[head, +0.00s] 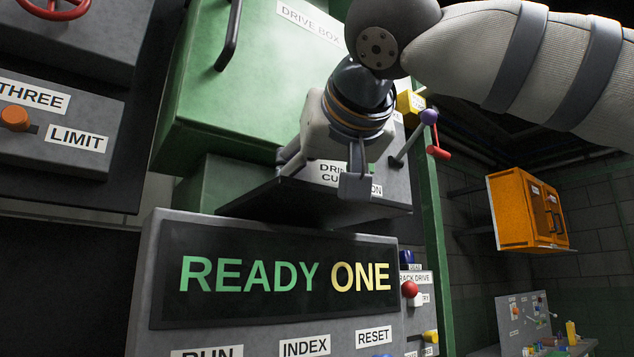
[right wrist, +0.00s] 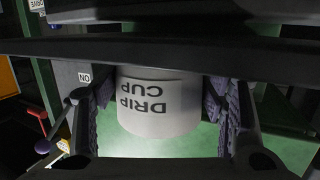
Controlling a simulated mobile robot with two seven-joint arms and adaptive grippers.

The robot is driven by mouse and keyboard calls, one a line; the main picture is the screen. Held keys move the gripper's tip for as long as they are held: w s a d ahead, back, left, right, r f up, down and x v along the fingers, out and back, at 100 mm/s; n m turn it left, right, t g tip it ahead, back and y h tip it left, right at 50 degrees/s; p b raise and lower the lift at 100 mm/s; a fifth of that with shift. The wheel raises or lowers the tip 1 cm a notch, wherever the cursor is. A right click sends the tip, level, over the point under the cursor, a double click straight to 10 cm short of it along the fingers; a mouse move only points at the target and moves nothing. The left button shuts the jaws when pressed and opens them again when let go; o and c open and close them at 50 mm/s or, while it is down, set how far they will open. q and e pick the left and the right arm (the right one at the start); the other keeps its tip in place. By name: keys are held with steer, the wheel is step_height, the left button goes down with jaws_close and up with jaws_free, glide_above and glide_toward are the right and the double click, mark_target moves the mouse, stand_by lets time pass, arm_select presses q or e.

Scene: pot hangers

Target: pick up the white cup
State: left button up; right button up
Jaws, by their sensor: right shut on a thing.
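The white cup (right wrist: 160,112), lettered DRIP CUP, sits between the two dark finger pads of my right gripper (right wrist: 160,95) in the right wrist view, where it appears upside down. In the head view a white part of the cup (head: 332,171) shows behind my right gripper (head: 322,172), just above a dark shelf (head: 300,203). The gripper is shut on the cup. Much of the cup is hidden by the gripper, and I cannot tell whether its base touches the shelf. My left gripper is not in view.
A green drive box (head: 240,95) stands behind and left of the gripper. A crank with a red grip (head: 438,153) is close on the right. A sign reading READY ONE (head: 285,276) is below the shelf. An orange cabinet (head: 515,212) hangs farther right.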

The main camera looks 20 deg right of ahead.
steer(key=shift+r, duration=0.5)
steer(key=s+r, duration=1.2)
steer(key=s, duration=0.2)
steer(key=shift+d, duration=0.15)
steer(key=o, duration=0.9)
steer(key=c, duration=0.9)
